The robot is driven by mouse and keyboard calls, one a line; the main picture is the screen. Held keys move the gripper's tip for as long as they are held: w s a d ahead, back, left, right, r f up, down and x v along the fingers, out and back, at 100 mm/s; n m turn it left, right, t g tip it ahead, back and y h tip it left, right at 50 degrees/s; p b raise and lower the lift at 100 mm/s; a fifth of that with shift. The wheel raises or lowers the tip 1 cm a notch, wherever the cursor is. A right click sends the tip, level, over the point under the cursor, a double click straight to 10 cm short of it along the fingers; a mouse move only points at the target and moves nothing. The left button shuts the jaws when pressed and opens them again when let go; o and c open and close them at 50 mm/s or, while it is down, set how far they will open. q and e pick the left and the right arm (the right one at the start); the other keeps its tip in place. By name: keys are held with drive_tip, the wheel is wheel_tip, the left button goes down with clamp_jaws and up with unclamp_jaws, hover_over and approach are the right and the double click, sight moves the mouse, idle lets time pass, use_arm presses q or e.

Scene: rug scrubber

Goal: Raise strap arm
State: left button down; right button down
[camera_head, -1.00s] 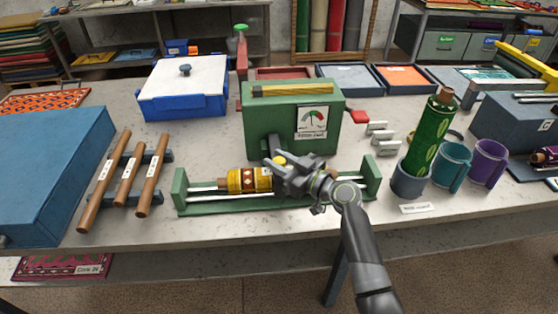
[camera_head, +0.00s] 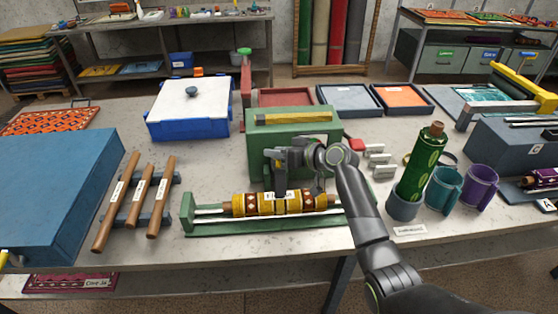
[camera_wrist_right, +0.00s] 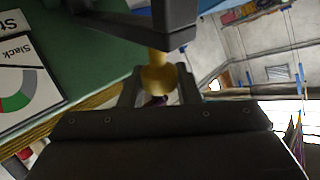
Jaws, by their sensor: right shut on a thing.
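The green box-shaped machine (camera_head: 330,150) stands mid-table, its dial facing front in the earlier frame. My right gripper (camera_head: 290,158) is in front of it, covering most of its face. In the right wrist view the dark strap arm (camera_wrist_right: 170,30) ends in a yellow knob (camera_wrist_right: 157,75) between my fingers (camera_wrist_right: 157,92), which are shut on it. Below, a yellow patterned rug roll (camera_head: 265,204) lies across the green cradle (camera_head: 270,228). The head view does not clearly separate the strap arm from my gripper. My left gripper is not in view.
Wooden rollers (camera_head: 135,198) lie on a rack at left, beside a large blue box (camera_head: 55,195). A white-lidded blue box (camera_head: 190,105) stands behind.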

drive_tip(key=shift+w+r+b, duration=0.3)
drive_tip(key=shift+w+r, duration=0.1)
drive_tip(key=shift+w, duration=0.25)
drive_tip(key=c, duration=1.3)
unclamp_jaws()
drive_tip(key=shift+o, duration=1)
drive_tip(key=shift+w+f, duration=0.1)
drive_tip(key=shift+f, duration=0.05)
drive_tip(key=b+v, duration=0.4)
drive_tip(key=v, duration=1.3)
drive_tip(key=shift+s, duration=0.2)
drive_tip(key=shift+d, duration=0.1)
